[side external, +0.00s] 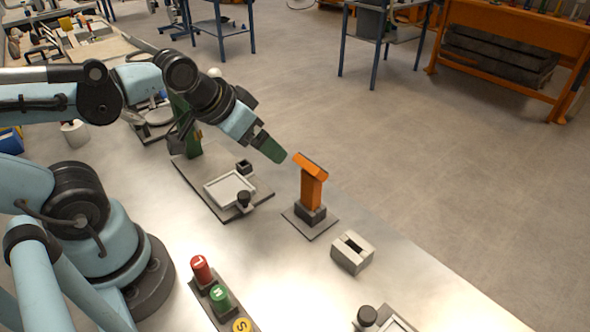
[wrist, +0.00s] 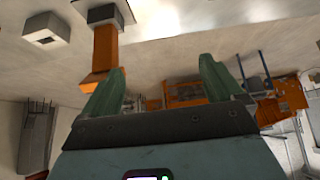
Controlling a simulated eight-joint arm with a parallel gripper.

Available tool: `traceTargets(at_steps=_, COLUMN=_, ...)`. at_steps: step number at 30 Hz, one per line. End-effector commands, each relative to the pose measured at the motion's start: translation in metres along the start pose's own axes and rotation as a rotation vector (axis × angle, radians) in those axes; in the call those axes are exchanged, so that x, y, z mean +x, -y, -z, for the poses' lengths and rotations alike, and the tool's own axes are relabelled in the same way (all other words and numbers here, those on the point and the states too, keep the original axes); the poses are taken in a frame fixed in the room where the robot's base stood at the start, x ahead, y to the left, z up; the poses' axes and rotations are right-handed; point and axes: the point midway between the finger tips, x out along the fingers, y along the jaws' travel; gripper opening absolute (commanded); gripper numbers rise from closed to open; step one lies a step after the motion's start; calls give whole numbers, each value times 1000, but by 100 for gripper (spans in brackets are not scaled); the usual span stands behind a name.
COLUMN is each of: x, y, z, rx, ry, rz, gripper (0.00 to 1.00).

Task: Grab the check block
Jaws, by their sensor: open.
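An orange T-shaped block (side external: 311,187), which I take to be the check block, stands upright in a dark socket (side external: 310,215) on a small grey plate. The block also shows in the wrist view (wrist: 104,48), where the picture is upside down and its head lies beside the left finger. My gripper (side external: 272,150) has green fingers and is just left of the block's head in the side view. In the wrist view my gripper (wrist: 162,80) is open with nothing between its fingers. I cannot tell whether a finger touches the block.
A grey slotted box (side external: 352,253) stands right of the block's plate. A plate with a white-framed tray (side external: 230,189) lies to the left. Red, green and yellow lettered knobs (side external: 220,298) stand in front. The table edge runs close behind the block, with the floor beyond.

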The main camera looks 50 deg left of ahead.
Motion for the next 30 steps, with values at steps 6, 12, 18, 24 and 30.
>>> traceTargets(at_steps=6, x=-15, y=0, z=11, rx=0, ry=0, rz=0, gripper=94)
traceTargets(at_steps=12, x=-37, y=0, z=26, rx=0, ry=0, rz=0, gripper=94)
traceTargets(at_steps=18, x=-41, y=-18, z=40, rx=-6, ry=62, rz=-33, gripper=94)
traceTargets(at_steps=24, x=-40, y=-49, z=53, rx=-15, ry=169, rz=-68, gripper=94)
traceTargets(at_steps=30, x=-35, y=-99, z=67, rx=-17, ry=324, rz=-88, gripper=94)
